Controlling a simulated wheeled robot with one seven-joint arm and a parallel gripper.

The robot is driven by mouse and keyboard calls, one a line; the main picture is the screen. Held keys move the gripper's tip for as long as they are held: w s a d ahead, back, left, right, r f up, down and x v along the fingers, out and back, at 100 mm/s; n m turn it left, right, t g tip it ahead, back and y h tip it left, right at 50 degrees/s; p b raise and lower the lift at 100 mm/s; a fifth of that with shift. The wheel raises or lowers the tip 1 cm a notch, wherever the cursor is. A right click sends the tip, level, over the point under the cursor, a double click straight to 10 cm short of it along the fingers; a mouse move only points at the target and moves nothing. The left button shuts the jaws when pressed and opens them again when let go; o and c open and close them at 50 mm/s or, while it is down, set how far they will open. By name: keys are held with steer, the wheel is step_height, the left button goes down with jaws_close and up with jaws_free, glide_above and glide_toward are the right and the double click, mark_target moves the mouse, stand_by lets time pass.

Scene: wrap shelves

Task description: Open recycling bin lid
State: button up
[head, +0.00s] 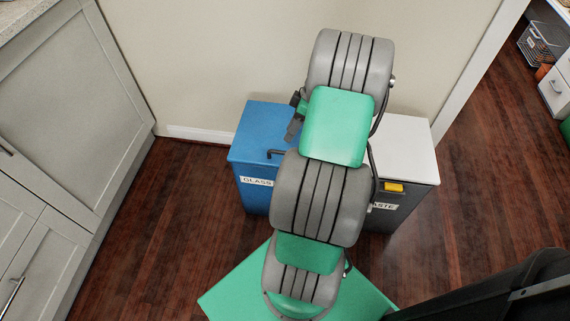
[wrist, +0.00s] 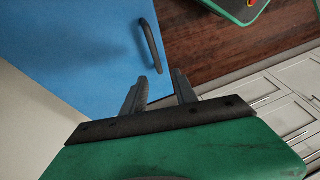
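A blue bin (head: 250,190) labelled GLASS stands against the wall, with a flat blue lid (head: 262,127) lying shut. A dark bar handle (head: 275,154) sits at the lid's front edge. In the wrist view the blue lid (wrist: 75,50) fills the upper left, with its dark handle (wrist: 151,46) upright in the picture. My gripper (wrist: 160,75) is open, its two dark fingers apart and empty. The handle's near end appears just ahead of and between the fingertips; I cannot tell the depth gap. In the head view my arm hides most of the gripper.
A dark bin (head: 400,208) with a white lid (head: 408,145), a yellow handle (head: 393,187) and a partly hidden label stands to the right. My arm covers the space between the bins. Grey cabinets (head: 60,120) line the left. Wooden floor (head: 165,200) is clear left of the blue bin.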

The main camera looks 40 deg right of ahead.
steer(key=f, duration=0.2)
steer(key=b, duration=0.2)
glide_above(284, 147)
steer(key=s+a, duration=0.3)
steer(key=s, duration=0.1)
steer(key=f, duration=0.5)
steer(key=shift+w+a+f, duration=0.1)
steer(key=shift+w+f, duration=0.1)
steer(key=shift+f, duration=0.2)
jaws_close()
